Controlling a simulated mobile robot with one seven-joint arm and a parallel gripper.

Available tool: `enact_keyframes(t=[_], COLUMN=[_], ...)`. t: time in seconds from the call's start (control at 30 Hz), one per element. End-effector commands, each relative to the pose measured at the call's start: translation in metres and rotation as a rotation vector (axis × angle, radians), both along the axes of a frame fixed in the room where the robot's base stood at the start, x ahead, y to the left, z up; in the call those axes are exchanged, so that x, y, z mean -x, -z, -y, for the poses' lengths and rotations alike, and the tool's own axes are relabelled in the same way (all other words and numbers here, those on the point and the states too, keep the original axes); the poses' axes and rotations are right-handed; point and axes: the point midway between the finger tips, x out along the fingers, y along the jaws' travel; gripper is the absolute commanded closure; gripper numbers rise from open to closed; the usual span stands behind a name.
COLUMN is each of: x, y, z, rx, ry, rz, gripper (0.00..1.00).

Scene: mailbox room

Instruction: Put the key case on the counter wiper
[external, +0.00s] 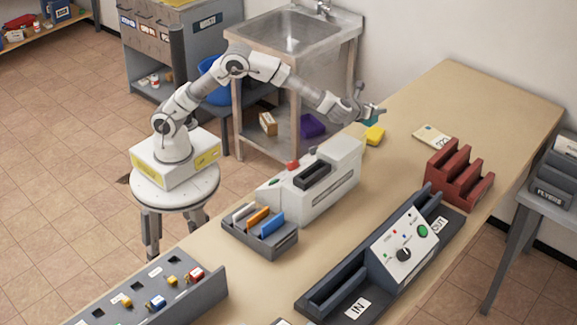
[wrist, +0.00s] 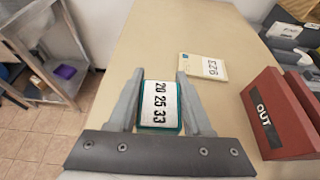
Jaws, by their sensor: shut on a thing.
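The key case looks to be the teal block with a white number label (wrist: 158,103), between my gripper's (wrist: 159,80) two fingers in the wrist view. My gripper is shut on it. In the external view my gripper (external: 366,108) is at the counter's left edge, with the teal case (external: 371,117) partly hidden below it. A small yellow block (external: 374,136), likely the counter wiper, lies on the counter just below the case in the picture. The case appears held above the counter, apart from the yellow block. The yellow block is hidden in the wrist view.
A pale numbered card (external: 432,136) lies right of the yellow block. A white machine (external: 320,178) and a grey sorter (external: 390,250) stand nearer. The counter's far end (external: 480,95) is clear.

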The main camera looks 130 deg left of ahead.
Motion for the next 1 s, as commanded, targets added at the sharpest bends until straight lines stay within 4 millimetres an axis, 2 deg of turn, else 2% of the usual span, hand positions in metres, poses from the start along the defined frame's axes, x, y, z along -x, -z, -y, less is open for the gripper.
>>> enact_keyframes(t=[0.03,0.2,0.4,0.63,0.87,1.0], x=[0.006,0.02,0.03,0.033,0.033,0.033], y=[0.01,0.034,0.053,0.064,0.097,0.097], z=[-0.013,-0.049,-0.081,-0.09,-0.089,-0.089], rx=[0.0,0.001,0.0,0.0,0.001,-0.001], ry=[-0.006,-0.005,-0.003,0.0,0.0,0.0], rz=[-0.003,-0.002,-0.001,-0.002,-0.002,-0.001], gripper=[1.0,1.0,1.0,1.0,1.0,1.0])
